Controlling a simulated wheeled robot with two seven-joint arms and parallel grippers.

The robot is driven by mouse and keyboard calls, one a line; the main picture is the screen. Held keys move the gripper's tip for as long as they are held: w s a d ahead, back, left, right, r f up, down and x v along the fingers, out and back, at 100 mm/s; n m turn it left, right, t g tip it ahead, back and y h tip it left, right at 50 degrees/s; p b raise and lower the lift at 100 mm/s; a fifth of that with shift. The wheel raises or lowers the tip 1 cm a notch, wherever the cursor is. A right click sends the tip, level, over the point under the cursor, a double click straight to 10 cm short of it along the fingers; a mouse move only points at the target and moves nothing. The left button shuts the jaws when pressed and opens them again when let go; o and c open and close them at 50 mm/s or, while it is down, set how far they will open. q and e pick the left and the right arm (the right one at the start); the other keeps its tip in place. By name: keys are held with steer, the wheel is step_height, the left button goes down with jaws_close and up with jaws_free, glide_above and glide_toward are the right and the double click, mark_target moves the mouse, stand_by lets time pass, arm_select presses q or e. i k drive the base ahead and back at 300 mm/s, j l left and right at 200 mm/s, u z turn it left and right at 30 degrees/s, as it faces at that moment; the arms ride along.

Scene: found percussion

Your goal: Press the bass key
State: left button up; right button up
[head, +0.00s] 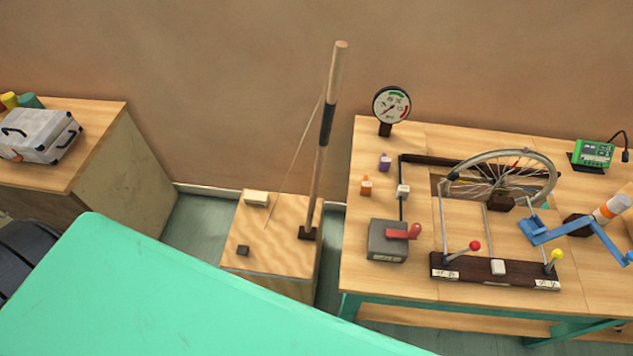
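A wooden box bass (232,260) stands on the floor between two tables. An upright pole (322,150) with a dark grip band rises from its right side, and a thin string slants from the pole to the box top. Neither of my grippers is in view.
A large teal surface (180,300) fills the lower left foreground. The right table (390,290) holds a spoked wheel (500,178), a gauge (391,104), a grey box with a red handle (386,242) and levers. A silver case (40,135) lies on the left table.

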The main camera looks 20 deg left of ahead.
mark_target(243, 251)
steer(key=u, duration=1.15)
